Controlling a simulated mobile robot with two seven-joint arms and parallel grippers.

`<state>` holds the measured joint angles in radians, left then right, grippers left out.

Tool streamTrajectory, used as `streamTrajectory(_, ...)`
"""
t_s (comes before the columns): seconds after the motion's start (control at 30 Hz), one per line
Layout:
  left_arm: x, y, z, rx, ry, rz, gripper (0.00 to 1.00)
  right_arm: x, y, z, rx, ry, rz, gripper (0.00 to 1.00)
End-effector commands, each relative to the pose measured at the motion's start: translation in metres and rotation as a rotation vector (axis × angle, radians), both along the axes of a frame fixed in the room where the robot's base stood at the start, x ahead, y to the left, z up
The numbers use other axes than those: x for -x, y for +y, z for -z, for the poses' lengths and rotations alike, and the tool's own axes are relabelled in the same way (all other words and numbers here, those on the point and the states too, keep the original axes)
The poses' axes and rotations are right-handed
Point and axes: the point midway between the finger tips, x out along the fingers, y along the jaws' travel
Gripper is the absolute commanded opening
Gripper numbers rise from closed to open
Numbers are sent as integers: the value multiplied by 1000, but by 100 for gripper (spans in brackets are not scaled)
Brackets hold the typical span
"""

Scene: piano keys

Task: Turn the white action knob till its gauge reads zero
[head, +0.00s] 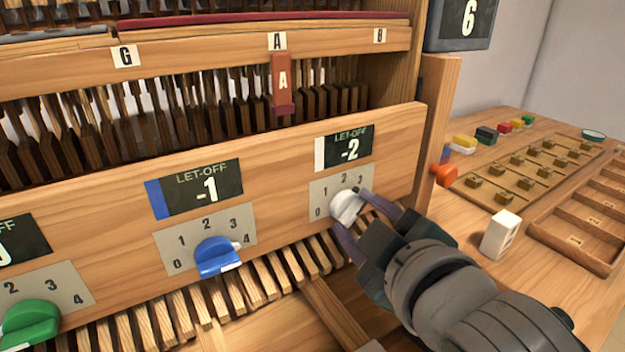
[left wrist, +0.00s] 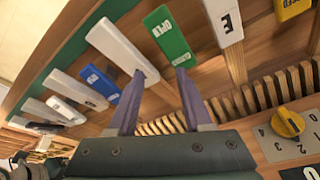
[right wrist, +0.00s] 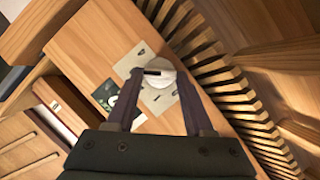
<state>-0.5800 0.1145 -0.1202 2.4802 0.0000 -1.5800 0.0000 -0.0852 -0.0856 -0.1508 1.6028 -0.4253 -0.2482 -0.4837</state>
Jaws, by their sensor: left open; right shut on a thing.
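The white knob (head: 346,205) sits on a dial plate (head: 327,194) marked from 0 upward, on the right of the wooden rail. Its gauge (head: 349,149), labelled LET-OFF with a white stripe, reads -2. My right gripper (head: 352,215) is shut on the white knob, coming from the lower right. In the right wrist view the knob (right wrist: 160,73) sits between the two fingertips, and a dark mark shows on it. My left gripper (left wrist: 160,85) is open and empty in the left wrist view, near a white key (left wrist: 118,44) and a green key (left wrist: 168,34). It is out of the head view.
A green knob (head: 30,322) is at lower left. An orange knob (head: 445,174) and a white block (head: 500,233) are right of the rail. The side table (head: 470,210) holds trays.

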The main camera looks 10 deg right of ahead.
Motion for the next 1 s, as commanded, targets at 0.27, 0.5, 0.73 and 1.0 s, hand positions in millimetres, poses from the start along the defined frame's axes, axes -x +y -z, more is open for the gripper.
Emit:
streamTrajectory(0.27,0,2,-2,-8,0,5,50,0,0,-1,-7,3,0,0)
streamTrajectory(0.5,0,2,-18,-9,0,6,50,0,-2,-5,-82,31,0,0)
streamTrajectory(0.73,0,2,-43,-9,0,6,50,-1,-4,-7,-238,90,0,0)
streamTrajectory(1.0,0,2,-61,-6,-1,3,50,-2,-6,-6,-453,169,1,0)
